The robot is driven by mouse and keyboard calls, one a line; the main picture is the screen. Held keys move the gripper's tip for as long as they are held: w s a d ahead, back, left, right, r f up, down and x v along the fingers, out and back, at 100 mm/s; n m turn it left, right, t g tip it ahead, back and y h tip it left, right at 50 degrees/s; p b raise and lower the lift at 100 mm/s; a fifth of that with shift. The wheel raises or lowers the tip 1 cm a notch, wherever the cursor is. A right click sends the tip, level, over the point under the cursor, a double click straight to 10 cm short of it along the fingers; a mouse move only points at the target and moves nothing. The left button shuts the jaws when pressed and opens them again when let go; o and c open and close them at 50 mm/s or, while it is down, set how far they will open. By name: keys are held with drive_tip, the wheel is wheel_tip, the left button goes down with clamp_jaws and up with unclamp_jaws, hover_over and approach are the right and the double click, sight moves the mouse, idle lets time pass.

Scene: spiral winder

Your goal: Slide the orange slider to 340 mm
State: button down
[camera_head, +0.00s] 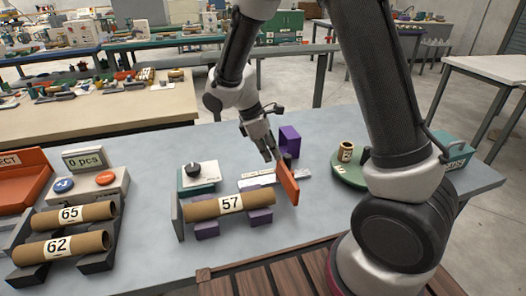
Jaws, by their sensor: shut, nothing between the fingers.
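The orange slider (288,184) is an upright orange plate at the right end of the tube labelled 57 (229,204). It stands by a pale scale strip (262,181) whose markings are too small to read. My gripper (268,157) is shut and empty, pointing down just behind and left of the slider's top. I cannot tell whether it touches the slider. The tube lies on purple supports (207,229), with a grey end plate (178,216) at its left end.
A purple block (289,139) stands behind the slider. A knob box (198,175) is behind the tube. Tubes 65 (73,213) and 62 (62,247) lie on a rack at left, near a counter with buttons (88,182). A green turntable (350,173) is at right.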

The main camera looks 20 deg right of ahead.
drive_tip(key=shift+d, duration=0.15)
drive_tip(key=shift+d, duration=2.4)
